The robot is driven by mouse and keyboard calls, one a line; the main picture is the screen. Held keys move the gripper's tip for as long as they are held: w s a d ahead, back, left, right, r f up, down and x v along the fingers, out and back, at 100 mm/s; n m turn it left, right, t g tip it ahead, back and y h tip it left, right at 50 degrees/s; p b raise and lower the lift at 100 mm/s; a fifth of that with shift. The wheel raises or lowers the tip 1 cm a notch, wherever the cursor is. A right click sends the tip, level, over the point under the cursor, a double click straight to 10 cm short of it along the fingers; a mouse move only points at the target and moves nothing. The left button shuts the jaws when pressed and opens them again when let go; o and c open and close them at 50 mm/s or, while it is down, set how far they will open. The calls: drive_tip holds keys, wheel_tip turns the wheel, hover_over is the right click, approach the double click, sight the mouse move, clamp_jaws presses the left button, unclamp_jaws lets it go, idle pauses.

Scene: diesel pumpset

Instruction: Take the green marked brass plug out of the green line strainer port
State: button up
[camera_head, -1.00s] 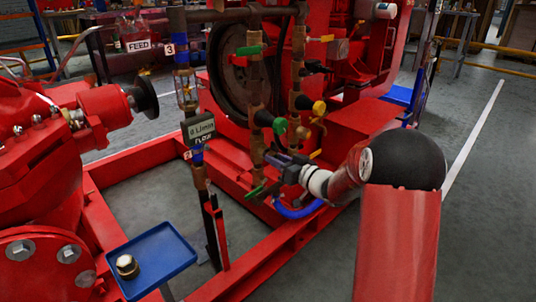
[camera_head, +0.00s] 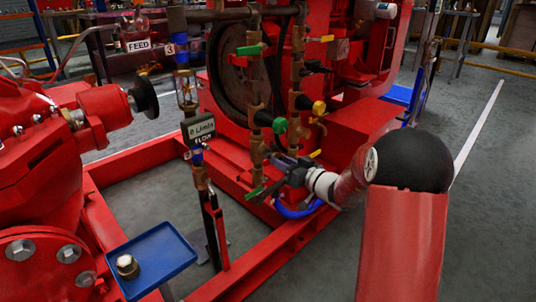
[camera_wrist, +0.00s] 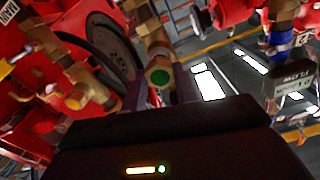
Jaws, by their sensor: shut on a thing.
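The green line is the left brass pipe run, with a green valve handle (camera_head: 250,50) high up and a green knob (camera_head: 280,125) midway. My gripper (camera_head: 277,160) is at the lower part of this run, fingers pointing left. In the wrist view a green-marked round face with a brass rim, the brass plug (camera_wrist: 160,78), sits between my purple fingers (camera_wrist: 158,92), which are shut on it. The brass strainer branch (camera_wrist: 150,35) lies directly behind the plug. I cannot tell whether the plug is still seated in the port. In the head view my gripper hides the plug.
A blue tray (camera_head: 178,252) at lower left holds a brass fitting (camera_head: 127,266). The neighbouring line with a yellow knob (camera_head: 319,107) stands close to the right. A blue hose (camera_head: 297,211) curves beneath my gripper. A flow meter (camera_head: 199,130) stands to the left.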

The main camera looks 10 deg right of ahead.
drive_tip(key=shift+v, duration=1.8)
